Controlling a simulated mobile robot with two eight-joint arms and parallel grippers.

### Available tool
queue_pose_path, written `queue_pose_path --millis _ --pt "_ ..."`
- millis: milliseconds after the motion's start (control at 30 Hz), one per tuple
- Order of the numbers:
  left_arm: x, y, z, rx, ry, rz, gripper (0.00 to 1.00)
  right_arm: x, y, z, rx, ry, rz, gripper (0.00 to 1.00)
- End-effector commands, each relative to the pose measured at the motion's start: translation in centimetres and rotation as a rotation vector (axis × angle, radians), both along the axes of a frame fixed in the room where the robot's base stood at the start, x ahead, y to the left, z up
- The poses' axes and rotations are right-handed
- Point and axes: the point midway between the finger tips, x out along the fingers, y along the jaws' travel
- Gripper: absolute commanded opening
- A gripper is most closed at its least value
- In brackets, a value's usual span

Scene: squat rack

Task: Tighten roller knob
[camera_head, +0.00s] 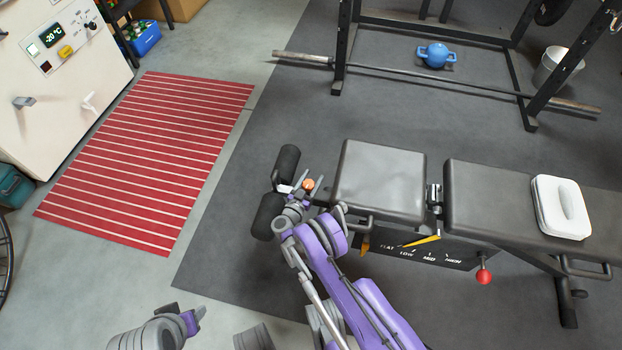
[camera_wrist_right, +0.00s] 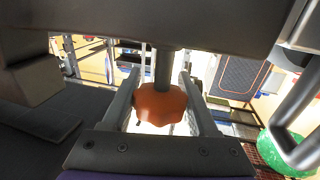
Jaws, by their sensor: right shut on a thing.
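The orange roller knob (camera_head: 308,184) sits at the left end of the weight bench (camera_head: 380,180), next to two black foam rollers (camera_head: 287,165). In the head view my right gripper (camera_head: 300,192) reaches up to it from below. In the right wrist view the lobed orange knob (camera_wrist_right: 158,105) hangs on a dark stem between the two fingers of my right gripper (camera_wrist_right: 160,100), which is shut on it. Part of my left arm's end (camera_head: 188,320) shows at the bottom left. Its fingers are too unclear to read.
A white box (camera_head: 561,207) lies on the bench's right pad. A red-ended lever (camera_head: 484,277) sticks out below it. A barbell (camera_head: 430,78) lies by the black rack, with a blue kettlebell (camera_head: 436,54) behind. A red striped mat (camera_head: 150,155) lies at left.

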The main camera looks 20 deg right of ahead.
Motion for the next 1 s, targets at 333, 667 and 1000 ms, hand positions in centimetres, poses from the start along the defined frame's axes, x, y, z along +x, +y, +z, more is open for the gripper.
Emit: queue_pose_path --millis 333,667,1000 --pt "0.01 0.0 -0.02 0.0 0.0 0.0 0.52 0.01 -0.19 0.24 -0.005 0.0 -0.029 0.04" --pt "0.01 0.0 -0.02 0.0 0.0 0.0 0.52 0.0 -0.18 0.24 -0.004 -0.001 -0.028 0.85" --pt "0.0 0.0 0.01 0.0 0.0 0.0 0.52 -0.13 0.03 0.13 -0.002 -0.001 -0.027 0.9"
